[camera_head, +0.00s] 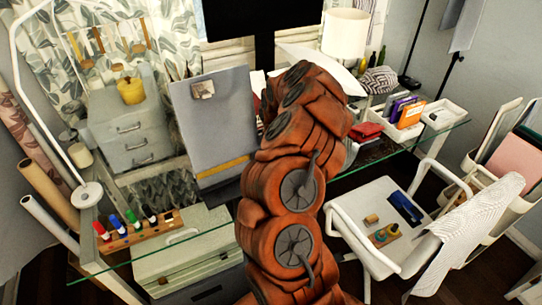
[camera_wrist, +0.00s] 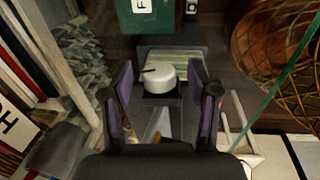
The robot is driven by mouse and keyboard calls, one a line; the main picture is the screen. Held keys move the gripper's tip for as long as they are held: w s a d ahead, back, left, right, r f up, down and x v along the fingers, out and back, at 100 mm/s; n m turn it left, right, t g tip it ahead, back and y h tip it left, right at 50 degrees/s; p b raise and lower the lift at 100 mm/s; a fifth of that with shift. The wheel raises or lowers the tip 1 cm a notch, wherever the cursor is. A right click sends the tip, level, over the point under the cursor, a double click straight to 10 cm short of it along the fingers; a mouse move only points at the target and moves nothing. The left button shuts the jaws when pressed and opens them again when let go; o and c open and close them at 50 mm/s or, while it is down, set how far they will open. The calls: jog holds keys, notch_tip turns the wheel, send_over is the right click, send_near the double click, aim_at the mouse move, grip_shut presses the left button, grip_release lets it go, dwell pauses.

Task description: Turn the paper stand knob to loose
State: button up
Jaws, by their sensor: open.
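A round, pale grey knob (camera_wrist: 160,76) with a dark mark on its top left sits on a small dark block in the wrist view. My gripper (camera_wrist: 161,80) is open, with its purple-padded fingers to the left and right of the knob and gaps on both sides. I cannot tell how far the fingertips are from the knob in depth. In the head view a grey upright board (camera_head: 212,110) with a clip and a yellow strip stands on the glass desk, possibly the paper stand. My arm hides the gripper and knob there.
The glass desk's edge (camera_head: 190,228) runs in front of the board. A marker rack (camera_head: 138,232), grey drawers (camera_head: 125,132) and a white lamp (camera_head: 345,36) stand around. A white chair (camera_head: 385,220) is at the right. A wire basket (camera_wrist: 275,45) is at the wrist view's right.

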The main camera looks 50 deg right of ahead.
grip_shut()
dwell(0.5)
